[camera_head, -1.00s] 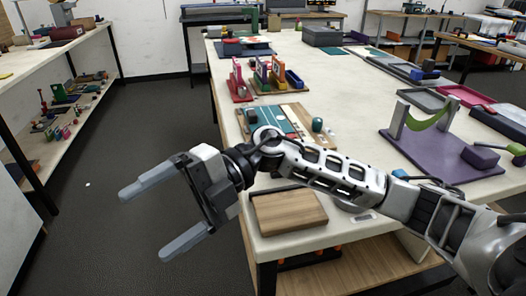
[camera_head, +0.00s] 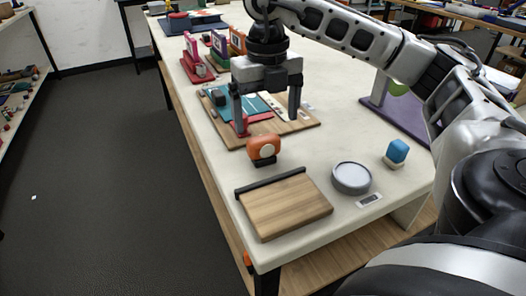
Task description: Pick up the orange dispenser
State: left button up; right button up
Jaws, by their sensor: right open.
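The orange dispenser (camera_head: 263,149), a small rounded block with a pale round spot on its front and a dark base, stands on the pale table near its left edge. My right gripper (camera_head: 268,126) points down with its two grey fingers spread apart and nothing held between them. Its fingertips are just behind and above the dispenser in the picture, over the near part of a wooden board. I cannot tell the exact height of the fingertips. My left gripper is not in view.
The wooden board (camera_head: 296,127) carries a teal mat. In front stand a wooden block (camera_head: 284,205) with a dark bar, a round grey dish (camera_head: 351,178) and a blue item (camera_head: 397,151). Colored stands (camera_head: 193,62) are behind. Bare tabletop lies right of the board.

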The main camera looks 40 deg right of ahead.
aim_at(264, 137)
notch_tip(264, 137, down, 3)
jog(key=shift+f, duration=0.1)
jog(key=shift+w+d+f, duration=0.1)
jog(key=shift+w+f, duration=0.15)
jog(key=shift+f, duration=1.05)
jog(key=shift+w+f, duration=0.2)
jog(key=shift+f, duration=1.1)
jog(key=c, duration=1.1)
